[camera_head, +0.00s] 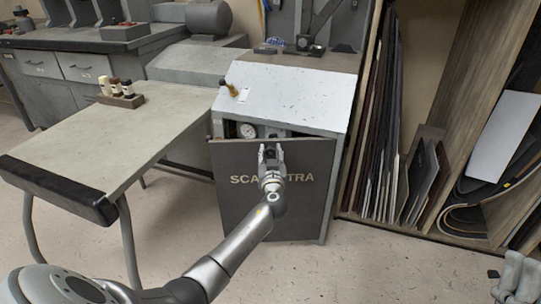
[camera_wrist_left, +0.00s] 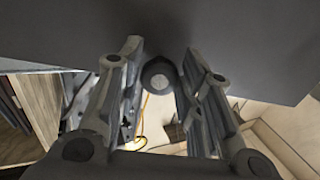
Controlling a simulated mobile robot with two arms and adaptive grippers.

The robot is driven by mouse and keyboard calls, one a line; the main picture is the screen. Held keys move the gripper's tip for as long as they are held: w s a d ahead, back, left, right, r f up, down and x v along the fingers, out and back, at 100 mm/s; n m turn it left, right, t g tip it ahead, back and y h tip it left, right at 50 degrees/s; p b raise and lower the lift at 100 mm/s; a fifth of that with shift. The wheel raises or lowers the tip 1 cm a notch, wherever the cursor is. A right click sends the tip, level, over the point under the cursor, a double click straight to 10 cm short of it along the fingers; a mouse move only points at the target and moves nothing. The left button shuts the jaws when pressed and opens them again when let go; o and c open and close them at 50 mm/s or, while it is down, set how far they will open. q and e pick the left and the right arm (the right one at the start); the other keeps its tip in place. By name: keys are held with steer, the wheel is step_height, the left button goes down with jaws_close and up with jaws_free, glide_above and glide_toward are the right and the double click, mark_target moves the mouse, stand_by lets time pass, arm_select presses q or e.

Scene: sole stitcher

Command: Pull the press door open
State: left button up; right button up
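The press is a grey cabinet with a light sloping top (camera_head: 300,90). Its dark grey press door (camera_head: 235,205) bears pale lettering, partly covered by my arm. A gap above the door's top edge shows a round gauge (camera_head: 247,131). My left gripper (camera_head: 271,150) is at the upper middle of the door.
A work table (camera_head: 150,125) with a dark padded front edge stands left of the press, with small bottles in a holder (camera_head: 120,95) on it. A wooden rack of sheets (camera_head: 385,130) stands close on the right. The floor (camera_head: 350,275) before the door is clear except for my arm.

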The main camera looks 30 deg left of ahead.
arm_select(q)
jaws_close()
